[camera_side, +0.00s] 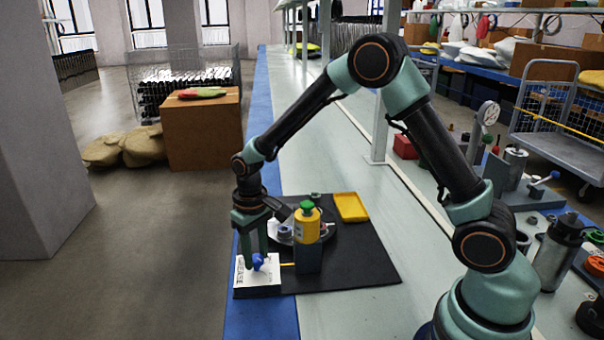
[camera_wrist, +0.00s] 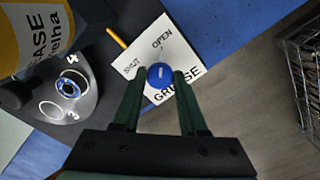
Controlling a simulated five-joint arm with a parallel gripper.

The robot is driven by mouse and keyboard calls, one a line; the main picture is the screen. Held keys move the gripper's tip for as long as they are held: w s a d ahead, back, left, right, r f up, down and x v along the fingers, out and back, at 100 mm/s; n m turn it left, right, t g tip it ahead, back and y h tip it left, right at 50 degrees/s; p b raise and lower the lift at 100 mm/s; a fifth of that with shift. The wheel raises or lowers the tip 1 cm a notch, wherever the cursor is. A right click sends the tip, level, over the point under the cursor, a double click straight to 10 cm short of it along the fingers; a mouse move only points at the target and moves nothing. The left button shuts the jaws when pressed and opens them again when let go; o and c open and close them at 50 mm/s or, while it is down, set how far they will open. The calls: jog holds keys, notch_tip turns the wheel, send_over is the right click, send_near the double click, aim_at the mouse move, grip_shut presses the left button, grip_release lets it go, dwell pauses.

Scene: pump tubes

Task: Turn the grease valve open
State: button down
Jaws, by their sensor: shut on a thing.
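The grease valve is a white block (camera_side: 246,277) with a blue knob (camera_side: 259,262) at the left front of the black mat. In the wrist view its white face (camera_wrist: 186,51) reads SHUT, OPEN and GREASE. The blue knob (camera_wrist: 160,76) carries a short white mark; I cannot tell surely which label it points to. My gripper (camera_side: 256,258) points down from above the block. In the wrist view my gripper (camera_wrist: 161,77) has one finger on each side of the knob and is shut on it. In the side view the fingers partly hide the knob.
A yellow grease bottle (camera_side: 306,226) with a green cap stands on a dark block (camera_side: 308,258) right beside the valve. Behind it are a round plate with numbered places (camera_wrist: 50,100) and a yellow tray (camera_side: 351,207). A yellow rod (camera_wrist: 117,38) meets the valve block. The mat's right front is clear.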

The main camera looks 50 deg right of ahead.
aim_at(256, 257)
jog(key=shift+c, duration=2.3)
grip_release()
notch_tip(256, 257, up, 12)
jog(key=shift+r, duration=0.1)
jog(key=s+d+r+t, duration=0.2)
jog(key=s+r, duration=0.1)
jog(key=s, duration=0.4)
jog(key=s+d+r+t, duration=0.2)
jog(key=s+r+t, duration=0.1)
jog(key=s, duration=0.5)
jog(key=shift+d+r+t, duration=0.3)
jog(key=shift+r, duration=0.45)
